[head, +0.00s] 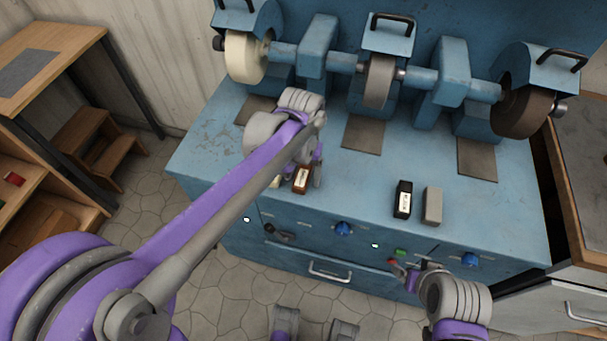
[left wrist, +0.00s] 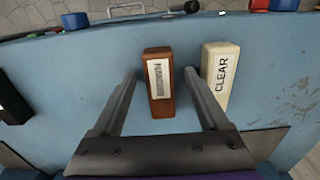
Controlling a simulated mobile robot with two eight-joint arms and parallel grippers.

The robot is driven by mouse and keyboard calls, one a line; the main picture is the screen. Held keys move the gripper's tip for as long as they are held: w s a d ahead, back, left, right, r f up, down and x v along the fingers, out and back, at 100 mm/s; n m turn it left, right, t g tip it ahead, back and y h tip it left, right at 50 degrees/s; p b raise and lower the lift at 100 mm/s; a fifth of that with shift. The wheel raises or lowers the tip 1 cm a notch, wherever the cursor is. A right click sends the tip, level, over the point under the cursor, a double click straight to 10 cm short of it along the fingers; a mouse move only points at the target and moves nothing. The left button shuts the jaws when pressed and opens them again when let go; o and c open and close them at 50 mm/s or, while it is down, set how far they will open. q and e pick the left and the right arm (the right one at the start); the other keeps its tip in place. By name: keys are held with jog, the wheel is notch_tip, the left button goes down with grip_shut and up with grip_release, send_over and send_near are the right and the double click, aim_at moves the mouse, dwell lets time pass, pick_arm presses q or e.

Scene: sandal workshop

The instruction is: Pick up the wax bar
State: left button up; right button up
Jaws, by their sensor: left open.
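A brown bar with a white label stands near the front edge of the blue machine top, in the head view (head: 302,181) and the left wrist view (left wrist: 161,97). A cream bar marked CLEAR (left wrist: 220,72) stands beside it; in the head view it (head: 277,182) is partly hidden. My left gripper (left wrist: 160,73) is open, with one finger on each side of the brown bar and gaps showing on both sides. The right finger lies between the two bars. In the head view my left gripper (head: 305,176) hides part of this area. My right gripper (head: 408,272) is low before the machine front.
A black labelled bar (head: 402,199) and a grey bar (head: 433,206) stand farther right on the machine top (head: 350,188). Polishing wheels (head: 380,82) line its back. Knobs and a drawer handle (head: 322,271) are on its front. The top between the bar pairs is clear.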

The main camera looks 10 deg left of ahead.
pick_arm(q)
grip_shut()
dwell(0.3)
